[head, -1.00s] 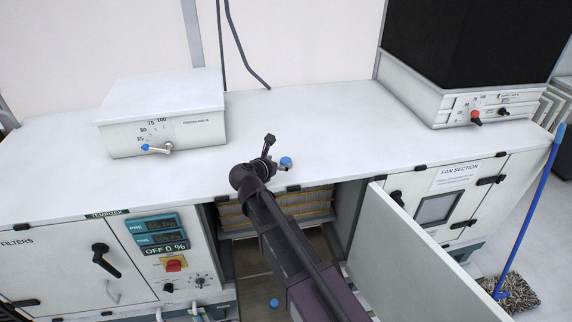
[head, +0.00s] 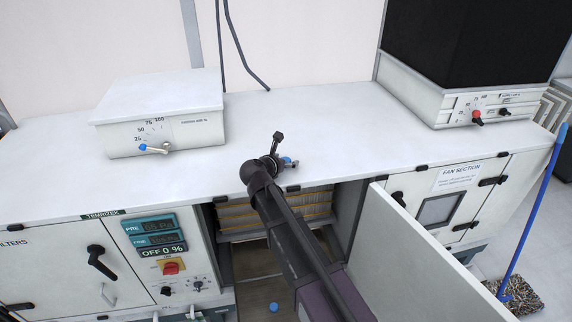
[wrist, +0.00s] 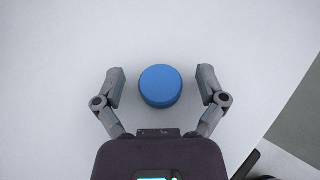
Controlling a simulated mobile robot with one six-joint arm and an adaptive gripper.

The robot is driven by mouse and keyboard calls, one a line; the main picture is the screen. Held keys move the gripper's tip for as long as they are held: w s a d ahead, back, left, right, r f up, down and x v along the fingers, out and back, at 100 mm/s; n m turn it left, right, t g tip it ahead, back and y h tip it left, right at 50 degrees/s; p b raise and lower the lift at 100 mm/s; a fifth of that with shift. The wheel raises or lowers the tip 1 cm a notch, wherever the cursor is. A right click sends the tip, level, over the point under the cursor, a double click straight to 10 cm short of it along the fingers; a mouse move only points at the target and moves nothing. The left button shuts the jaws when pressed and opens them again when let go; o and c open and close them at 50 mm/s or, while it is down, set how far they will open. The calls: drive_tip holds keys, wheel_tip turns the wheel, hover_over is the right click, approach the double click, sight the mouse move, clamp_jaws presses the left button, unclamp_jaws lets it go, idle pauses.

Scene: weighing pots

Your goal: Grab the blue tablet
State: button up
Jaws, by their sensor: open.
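The blue tablet (wrist: 160,86) is a small round blue disc on the white worktop. In the wrist view it lies between the two fingers of my gripper (wrist: 161,80), with a gap on each side. My gripper is open and the fingers are apart from the tablet. In the head view my gripper (head: 283,150) is over the front part of the worktop. The tablet (head: 288,161) shows there as a small blue patch, partly hidden by the gripper.
The white worktop (head: 350,120) is clear around the gripper. A dial box (head: 165,125) stands at the left and a black-topped unit (head: 470,45) at the right. Below the front edge, a cabinet door (head: 415,260) hangs open. Another small blue object (head: 273,307) lies lower down.

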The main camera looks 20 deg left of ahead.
idle(0.4)
drive_tip(key=c, duration=1.1)
drive_tip(key=shift+o, duration=0.2)
drive_tip(key=shift+r, duration=0.15)
wheel_tip(320, 180, up, 3)
drive_tip(key=p, duration=0.3)
drive_tip(key=s+d+r+p, duration=0.1)
drive_tip(key=s+d, duration=0.2)
drive_tip(key=s, duration=0.4)
drive_tip(key=s+d+p, duration=0.1)
drive_tip(key=s+d, duration=0.3)
drive_tip(key=s, duration=0.3)
drive_tip(key=shift+s+r, duration=0.3)
drive_tip(key=shift+r, duration=0.1)
